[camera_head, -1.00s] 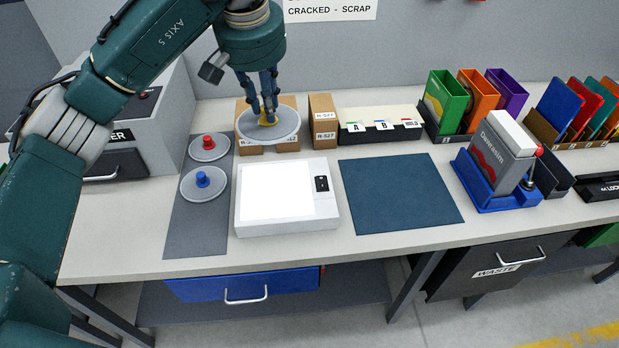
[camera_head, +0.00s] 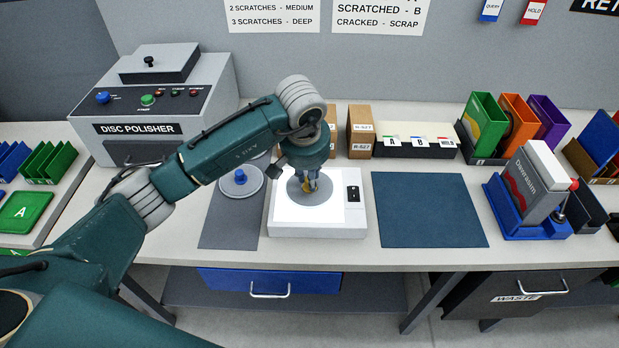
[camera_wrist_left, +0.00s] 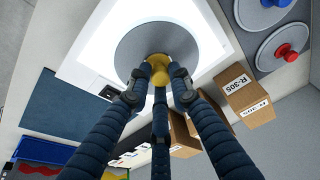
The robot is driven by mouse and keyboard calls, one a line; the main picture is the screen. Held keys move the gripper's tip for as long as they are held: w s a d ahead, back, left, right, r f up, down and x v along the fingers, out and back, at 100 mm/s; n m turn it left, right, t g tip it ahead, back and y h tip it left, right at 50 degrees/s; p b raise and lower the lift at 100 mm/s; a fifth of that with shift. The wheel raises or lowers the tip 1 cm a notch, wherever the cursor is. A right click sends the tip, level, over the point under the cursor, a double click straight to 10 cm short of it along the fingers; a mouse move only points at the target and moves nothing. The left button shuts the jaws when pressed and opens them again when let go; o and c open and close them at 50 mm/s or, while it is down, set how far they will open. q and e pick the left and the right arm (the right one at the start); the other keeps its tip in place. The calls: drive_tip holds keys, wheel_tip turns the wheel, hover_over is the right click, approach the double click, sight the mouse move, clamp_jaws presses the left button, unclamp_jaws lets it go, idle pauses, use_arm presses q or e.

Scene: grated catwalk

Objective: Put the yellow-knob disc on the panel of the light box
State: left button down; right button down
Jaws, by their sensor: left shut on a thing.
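The light box (camera_head: 318,231) stands on the bench with its white panel (camera_head: 283,213) glowing. The grey disc (camera_head: 303,199) with the yellow knob (camera_head: 312,186) is over the panel, roughly level; I cannot tell whether it touches it. My left gripper (camera_head: 313,181) comes down from above, its fingers closed around the knob. In the left wrist view the fingertips (camera_wrist_left: 158,72) grip the yellow knob (camera_wrist_left: 158,60), and the disc (camera_wrist_left: 145,38) lies against the bright panel (camera_wrist_left: 86,44). My right gripper is not in view.
A blue-knob disc (camera_head: 240,182) lies on the grey mat (camera_head: 230,226) left of the light box; a red-knob disc (camera_wrist_left: 285,48) shows in the wrist view. A clear blue mat (camera_head: 430,210) lies right. Cardboard boxes (camera_head: 360,132) stand behind. The disc polisher (camera_head: 155,100) stands back left.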

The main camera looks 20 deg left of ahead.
use_arm(q)
drive_tip(key=shift+f, duration=0.85)
drive_tip(key=shift+f, duration=0.2)
drive_tip(key=c, duration=1.6)
unclamp_jaws()
drive_tip(key=shift+o, duration=0.2)
drive_tip(key=shift+r, duration=0.1)
